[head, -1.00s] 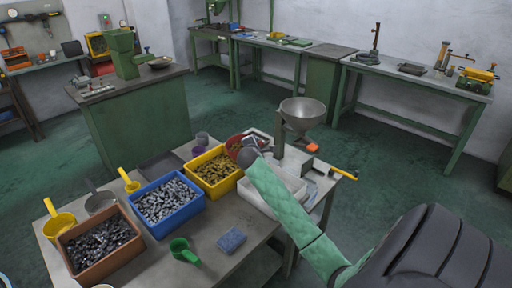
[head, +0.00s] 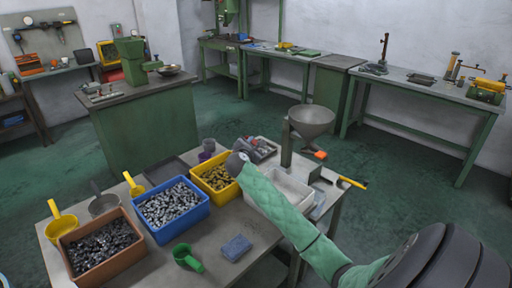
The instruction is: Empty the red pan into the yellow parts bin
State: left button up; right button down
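The yellow parts bin (head: 229,195) stands on the near table and holds brass-coloured parts. My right arm reaches in from the lower right, and its dark wrist end (head: 237,161) is at the bin's right rear corner. The fingers of my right gripper are hidden or too small to make out. I cannot make out the red pan now; it may be hidden behind the wrist. My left gripper is out of view.
A blue bin (head: 180,230) and a brown bin (head: 112,270) stand left of the yellow bin. A green scoop (head: 184,255) and blue block (head: 236,248) lie in front. A white tray (head: 305,205) and a metal hopper (head: 311,120) are to the right.

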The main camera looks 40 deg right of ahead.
jog(key=shift+w+a+r, duration=0.15)
jog(key=shift+a+r, duration=0.05)
jog(key=shift+r, duration=0.1)
jog(key=shift+w+a+n+p, duration=0.15)
jog(key=shift+n+p, duration=0.15)
jog(key=shift+w+a+r+n+h+p, duration=0.15)
jog(key=shift+a+n+h+p, duration=0.1)
jog(key=shift+n+h+p, duration=0.1)
jog(key=shift+w+a+p, duration=0.15)
jog(key=shift+a+p, duration=0.1)
jog(key=shift+p, duration=0.1)
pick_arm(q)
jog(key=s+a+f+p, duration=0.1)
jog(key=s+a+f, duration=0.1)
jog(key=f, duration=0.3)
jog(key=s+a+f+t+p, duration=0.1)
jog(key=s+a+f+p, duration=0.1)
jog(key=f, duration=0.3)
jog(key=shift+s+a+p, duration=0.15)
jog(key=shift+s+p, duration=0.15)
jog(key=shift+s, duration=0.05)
pick_arm(e)
jog(key=w+a+f+n+t+h, duration=0.1)
jog(key=w+a+n+h, duration=0.1)
jog(key=a+n, duration=0.3)
jog(key=shift+w+a+n+t, duration=0.4)
jog(key=shift+w+n, duration=0.15)
jog(key=shift+w, duration=0.3)
